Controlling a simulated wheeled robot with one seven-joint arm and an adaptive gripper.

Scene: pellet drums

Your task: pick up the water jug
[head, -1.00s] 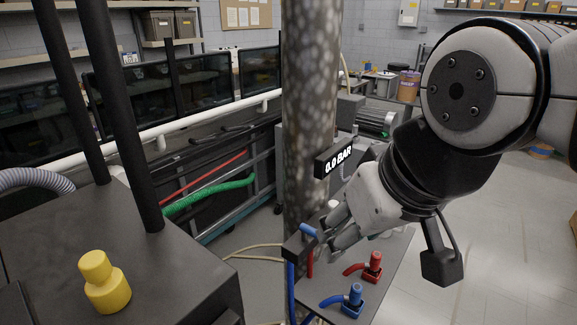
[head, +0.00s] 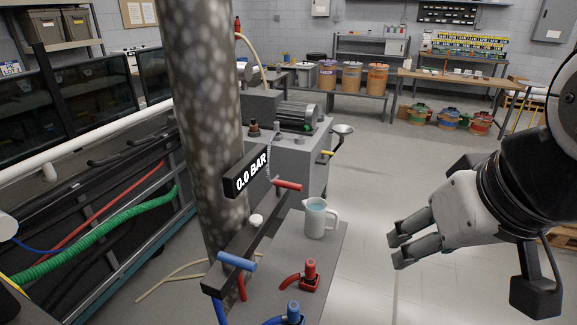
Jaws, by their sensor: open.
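The water jug (head: 316,219) is a pale, whitish jug with a handle on its right side. It stands upright on a small grey table (head: 327,262) beside the metal column. Its top is open and shows a bluish inside. My gripper (head: 396,248) is open and empty, to the right of the jug and apart from it. Its fingers point left, roughly towards the jug, in the picture. How far the fingers are from the jug in depth is hard to tell.
The mottled column (head: 205,130) carries a "0.0 BAR" display (head: 250,175) and a valve block with blue and red handles left of the jug. A red fitting (head: 307,275) and a blue fitting (head: 291,315) sit in front.

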